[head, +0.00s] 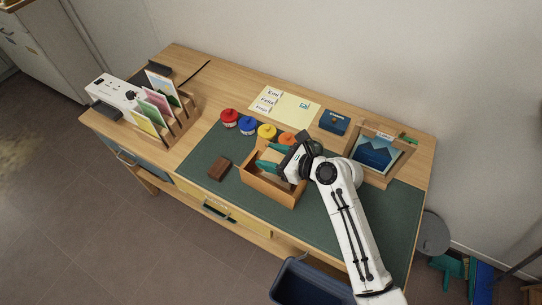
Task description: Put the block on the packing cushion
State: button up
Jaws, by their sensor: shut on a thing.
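My gripper (272,156) is over the open wooden box (272,193) in the middle of the green desk mat. Its teal fingers are shut on a pale, cream-coloured block (270,156), which is small and partly hidden by the fingers. The block is at or just above the box opening; I cannot tell whether it touches anything inside. The packing cushion cannot be clearly made out; the box's inside is largely hidden by my gripper and arm.
A brown block-like thing (220,168) lies on the mat left of the box. Red (229,118), blue (248,125), yellow (267,132) and orange (287,139) pots stand behind the box. A card rack (180,122) stands left, a wooden picture tray (400,163) right. The front-left mat is clear.

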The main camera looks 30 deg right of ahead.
jog(key=shift+f+b, duration=0.7)
jog(key=shift+f, duration=1.55)
jog(key=o, duration=1.1)
jog(key=c, duration=0.3)
jog(key=shift+c, duration=0.2)
